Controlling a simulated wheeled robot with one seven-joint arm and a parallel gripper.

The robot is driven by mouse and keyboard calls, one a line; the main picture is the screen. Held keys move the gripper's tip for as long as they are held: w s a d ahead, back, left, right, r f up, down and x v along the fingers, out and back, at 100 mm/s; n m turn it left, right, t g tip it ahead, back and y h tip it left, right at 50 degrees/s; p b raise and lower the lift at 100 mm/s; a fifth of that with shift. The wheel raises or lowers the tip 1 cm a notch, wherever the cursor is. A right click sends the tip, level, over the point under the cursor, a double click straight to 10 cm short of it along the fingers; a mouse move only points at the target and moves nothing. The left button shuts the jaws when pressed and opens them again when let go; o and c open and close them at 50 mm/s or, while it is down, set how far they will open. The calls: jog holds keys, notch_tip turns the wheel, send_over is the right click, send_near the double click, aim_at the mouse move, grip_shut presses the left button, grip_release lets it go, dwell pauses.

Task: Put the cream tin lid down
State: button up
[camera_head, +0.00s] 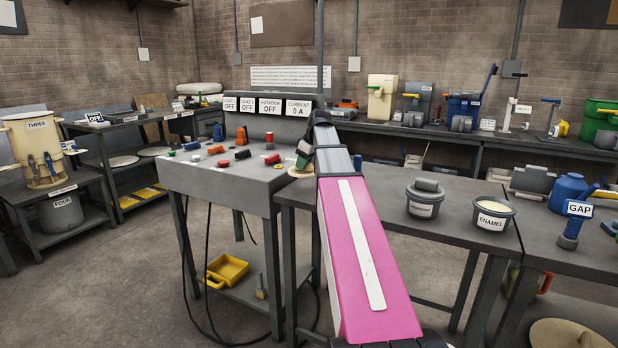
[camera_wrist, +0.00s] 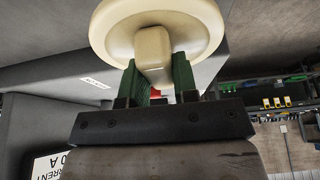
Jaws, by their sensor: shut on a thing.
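The cream tin lid (camera_wrist: 205,25) is a round disc with a blocky knob. In the wrist view my gripper (camera_wrist: 156,74) is shut on that knob, a green finger on each side. In the head view the lid (camera_head: 299,173) shows small and partly hidden at the end of my arm, by the control desk's right edge. I cannot tell whether it touches a surface there. An open tin labelled ENAMEL (camera_head: 494,213), pale inside, stands on the right bench (camera_head: 455,230).
A grey lidded tub (camera_head: 425,197) stands left of the enamel tin. A blue can (camera_head: 570,190) and a GAP-labelled tool (camera_head: 572,222) are farther right. The control desk (camera_head: 215,177) carries several coloured knobs. The bench front between my arm and the tub looks clear.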

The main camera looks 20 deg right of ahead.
aim_at(309, 165)
jog(key=w+d+f, duration=0.2)
jog(key=w+d, duration=0.1)
jog(key=shift+d+f, duration=0.1)
jog(key=shift+f, duration=2.25)
jog(key=o, duration=0.9)
jog(key=shift+f, duration=0.1)
jog(key=shift+o, duration=0.2)
jog(key=v, duration=1.2)
